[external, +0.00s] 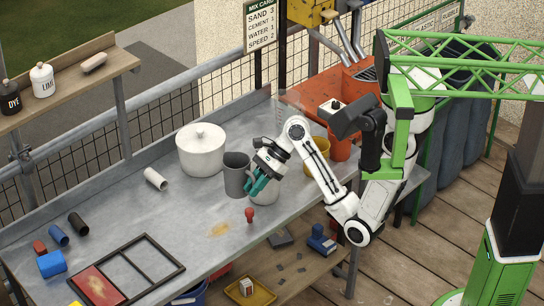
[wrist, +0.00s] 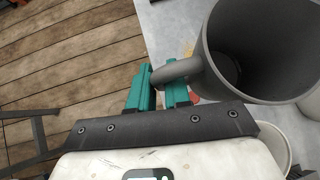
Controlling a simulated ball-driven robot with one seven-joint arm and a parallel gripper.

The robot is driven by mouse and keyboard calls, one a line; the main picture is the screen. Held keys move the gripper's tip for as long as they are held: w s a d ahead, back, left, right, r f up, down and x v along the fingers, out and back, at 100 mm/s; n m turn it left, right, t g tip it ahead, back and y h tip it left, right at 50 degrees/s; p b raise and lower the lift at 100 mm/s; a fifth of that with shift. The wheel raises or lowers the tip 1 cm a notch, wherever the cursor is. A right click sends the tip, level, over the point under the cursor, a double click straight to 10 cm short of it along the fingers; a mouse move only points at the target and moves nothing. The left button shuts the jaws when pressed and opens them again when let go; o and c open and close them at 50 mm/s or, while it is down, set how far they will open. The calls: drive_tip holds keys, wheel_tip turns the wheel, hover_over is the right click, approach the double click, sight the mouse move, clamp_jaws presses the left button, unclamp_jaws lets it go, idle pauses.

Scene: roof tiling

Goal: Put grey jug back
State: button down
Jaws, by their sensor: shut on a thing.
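The grey jug (external: 236,176) is upright over the metal bench, just right of the white lidded pot. My gripper (external: 256,186), with teal fingers, is at the jug's right side in the external view. In the wrist view my gripper (wrist: 163,92) has its two teal fingers closed around the handle of the grey jug (wrist: 262,50). The jug's mouth faces the wrist camera and its inside looks empty. I cannot tell whether its base touches the bench. A light container behind my fingers is partly hidden.
The white pot (external: 201,150) stands close left of the jug. A red stamp-like object (external: 250,215) stands in front. A yellow container (external: 317,158) and an orange one (external: 340,147) are at the right. A white cylinder (external: 155,179) lies left; the bench middle is mostly clear.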

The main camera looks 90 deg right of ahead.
sight(228, 186)
drive_tip(key=w+f, duration=0.1)
drive_tip(key=w, duration=0.2)
drive_tip(key=w+d+f, duration=0.1)
drive_tip(key=w+f, duration=0.1)
drive_tip(key=w, duration=0.1)
drive_tip(key=w+d+f, duration=0.1)
drive_tip(key=w, duration=0.2)
drive_tip(key=shift+d+f, duration=0.15)
drive_tip(key=shift+w+d+f, duration=0.2)
drive_tip(key=shift+w+f, duration=0.55)
drive_tip(key=shift+f, duration=0.65)
drive_tip(key=shift+w+d+f, duration=0.15)
drive_tip(key=shift+w+f, duration=0.55)
drive_tip(key=shift+f, duration=0.75)
drive_tip(key=shift+w+d+f, duration=0.2)
drive_tip(key=shift+w+f, duration=0.55)
drive_tip(key=shift+f, duration=0.65)
drive_tip(key=shift+f, duration=0.1)
drive_tip(key=c, duration=1.1)
unclamp_jaws()
